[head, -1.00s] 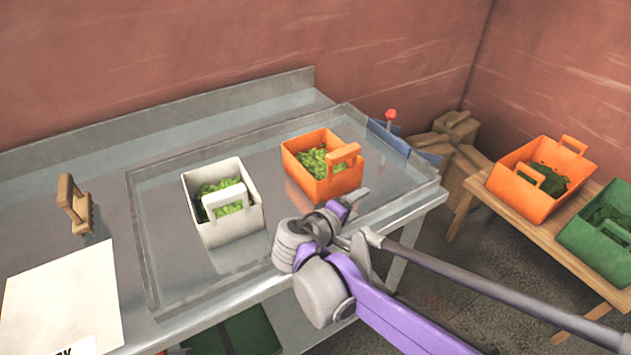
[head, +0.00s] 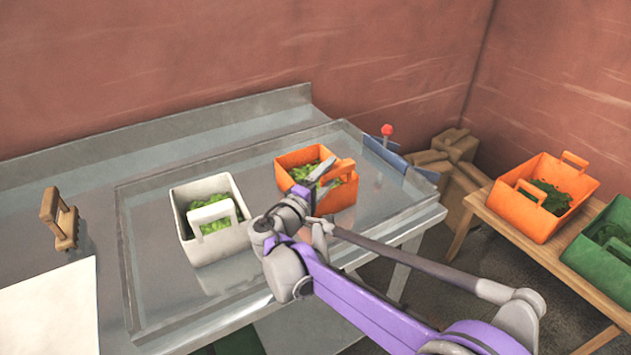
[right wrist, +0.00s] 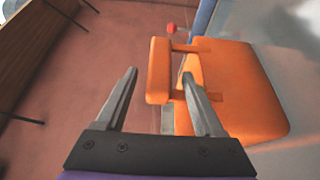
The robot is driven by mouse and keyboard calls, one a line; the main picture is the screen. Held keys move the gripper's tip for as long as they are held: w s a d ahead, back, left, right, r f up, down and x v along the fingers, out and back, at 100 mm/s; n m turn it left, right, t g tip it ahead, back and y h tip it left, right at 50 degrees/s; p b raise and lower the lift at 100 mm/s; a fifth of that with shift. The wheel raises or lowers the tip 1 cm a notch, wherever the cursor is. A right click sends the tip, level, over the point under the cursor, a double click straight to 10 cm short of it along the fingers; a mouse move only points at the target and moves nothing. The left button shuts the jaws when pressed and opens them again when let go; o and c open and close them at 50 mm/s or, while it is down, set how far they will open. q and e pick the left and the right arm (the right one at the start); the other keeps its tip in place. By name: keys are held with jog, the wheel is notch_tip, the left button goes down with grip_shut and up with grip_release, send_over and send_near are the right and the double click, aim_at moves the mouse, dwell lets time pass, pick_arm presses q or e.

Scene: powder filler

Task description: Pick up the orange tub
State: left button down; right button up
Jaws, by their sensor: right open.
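An orange tub (head: 290,170) with green leafy contents stands upright on the glass-like panel of the metal table; it also shows in the right wrist view (right wrist: 250,90). Its raised orange handle (right wrist: 158,70) is on the near right side. My right gripper (head: 325,176) is open at this handle. In the right wrist view, the handle bar appears between the two spread fingertips (right wrist: 159,74), one finger overlapping the gap between bar and tub. I cannot tell whether they touch. The fingers hide part of the tub's contents in the head view. My left gripper is not in view.
A white tub (head: 200,248) with green contents stands left of the orange one. A second orange tub (head: 530,215) and a green tub (head: 590,265) stand on a wooden bench at right. A red knob (head: 387,130) rises behind. A wooden-handled tool (head: 58,218) stands at left.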

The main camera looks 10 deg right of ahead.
aim_at(334, 167)
jog(key=x, duration=0.4)
jog(key=shift+a, duration=0.15)
grip_shut()
jog(key=shift+r, duration=0.1)
dwell(1.0)
